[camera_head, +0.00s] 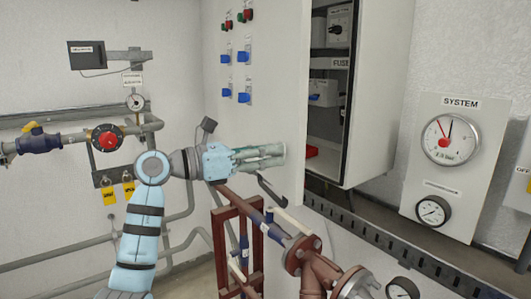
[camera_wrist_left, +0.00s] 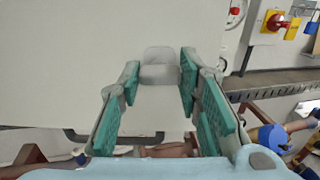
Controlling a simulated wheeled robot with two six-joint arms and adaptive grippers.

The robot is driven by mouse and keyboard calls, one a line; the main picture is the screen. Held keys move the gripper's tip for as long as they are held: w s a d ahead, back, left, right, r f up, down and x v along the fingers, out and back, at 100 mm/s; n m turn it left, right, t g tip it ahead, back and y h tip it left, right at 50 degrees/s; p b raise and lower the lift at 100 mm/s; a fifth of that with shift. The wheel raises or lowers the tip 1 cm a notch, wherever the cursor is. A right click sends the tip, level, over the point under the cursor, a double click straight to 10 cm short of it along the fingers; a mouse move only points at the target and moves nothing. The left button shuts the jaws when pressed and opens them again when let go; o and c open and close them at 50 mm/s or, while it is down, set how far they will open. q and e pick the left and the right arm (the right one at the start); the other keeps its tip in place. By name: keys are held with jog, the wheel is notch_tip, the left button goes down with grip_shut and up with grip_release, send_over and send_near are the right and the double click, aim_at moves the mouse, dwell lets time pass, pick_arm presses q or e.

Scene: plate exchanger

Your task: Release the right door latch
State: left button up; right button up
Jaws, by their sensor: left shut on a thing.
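My left gripper (camera_head: 284,153) reaches from the left across the pale cabinet door (camera_head: 270,100). In the left wrist view its teal-padded fingers (camera_wrist_left: 160,82) stand on both sides of a light grey rounded piece, which looks like the door latch (camera_wrist_left: 160,55), in front of the pale panel (camera_wrist_left: 60,70). The fingers are shut on this piece. In the head view the latch is hidden behind the gripper. My right gripper is in neither view.
The open cabinet (camera_head: 325,120) shows shelves right of the door. Switches and lamps sit on the door. Brown pipes (camera_head: 285,235) with a flange stand below the gripper.

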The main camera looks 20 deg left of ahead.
pick_arm(q)
jog(key=shift+f, duration=0.1)
dwell(0.4)
jog(key=o, duration=1.1)
jog(key=shift+o, duration=0.2)
jog(key=v, duration=1.2)
jog(key=shift+w+d, duration=0.1)
